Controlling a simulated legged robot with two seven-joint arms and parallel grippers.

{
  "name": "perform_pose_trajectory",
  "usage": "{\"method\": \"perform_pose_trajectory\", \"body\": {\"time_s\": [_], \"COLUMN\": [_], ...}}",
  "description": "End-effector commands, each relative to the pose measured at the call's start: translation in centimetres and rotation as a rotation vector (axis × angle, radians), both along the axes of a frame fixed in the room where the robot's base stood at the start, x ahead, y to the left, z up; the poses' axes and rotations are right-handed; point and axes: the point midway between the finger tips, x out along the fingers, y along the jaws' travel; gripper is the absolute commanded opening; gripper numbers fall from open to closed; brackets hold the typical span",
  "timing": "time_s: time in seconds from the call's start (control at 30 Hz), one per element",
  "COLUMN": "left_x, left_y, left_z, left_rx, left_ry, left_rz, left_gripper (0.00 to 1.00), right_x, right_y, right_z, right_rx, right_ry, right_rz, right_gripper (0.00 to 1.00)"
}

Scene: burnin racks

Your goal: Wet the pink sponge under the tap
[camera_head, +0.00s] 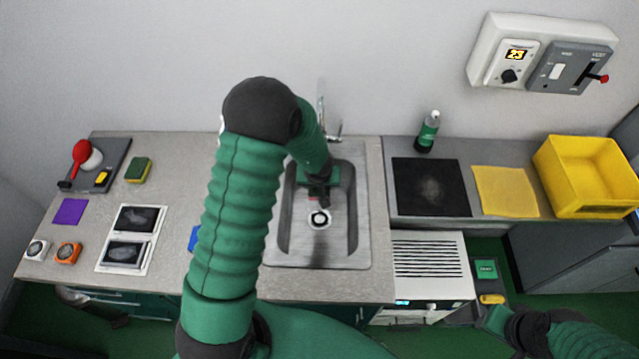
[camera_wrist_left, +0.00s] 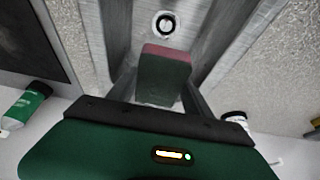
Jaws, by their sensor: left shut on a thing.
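The pink sponge (camera_wrist_left: 167,70) is a block with a pink top face and a darker, dull green side. My left gripper (camera_head: 318,196) is shut on it, with one finger on each side in the left wrist view. In the head view the arm hides most of the sponge. The gripper points down over the steel sink (camera_head: 362,235), close to the drain (camera_head: 319,219). The silver tap (camera_head: 322,107) stands behind the sink, partly behind my left arm. I see no water running. My right arm is at the lower right; its fingers cannot be made out.
A blue item (camera_head: 194,238) is partly hidden. Right: green bottle (camera_head: 428,132), black plate (camera_head: 431,187), yellow cloth (camera_head: 505,191) and yellow bin (camera_head: 590,176).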

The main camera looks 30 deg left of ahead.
Motion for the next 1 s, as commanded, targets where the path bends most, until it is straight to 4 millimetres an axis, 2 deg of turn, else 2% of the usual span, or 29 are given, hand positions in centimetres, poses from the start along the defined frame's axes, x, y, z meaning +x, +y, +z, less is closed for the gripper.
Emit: {"method": "perform_pose_trajectory", "body": {"time_s": [0.17,0.67,1.0], "left_x": [-0.4,-4.2,-6.3], "left_y": [-0.4,-3.3,-4.8], "left_z": [-0.2,-0.3,0.0], "left_rx": [0.0,0.0,0.001], "left_ry": [-0.001,-0.001,-0.001], "left_rz": [-0.002,-0.002,-0.001], "left_gripper": [0.26,0.26,0.26], "right_x": [0.0,0.0,0.0], "right_y": [0.0,0.0,0.0], "right_z": [-0.6,-3.7,-4.6], "right_rx": [0.0,0.0,0.0], "right_ry": [0.0,0.0,0.0], "right_rz": [0.0,0.0,0.0], "right_gripper": [0.32,0.32,0.32]}}
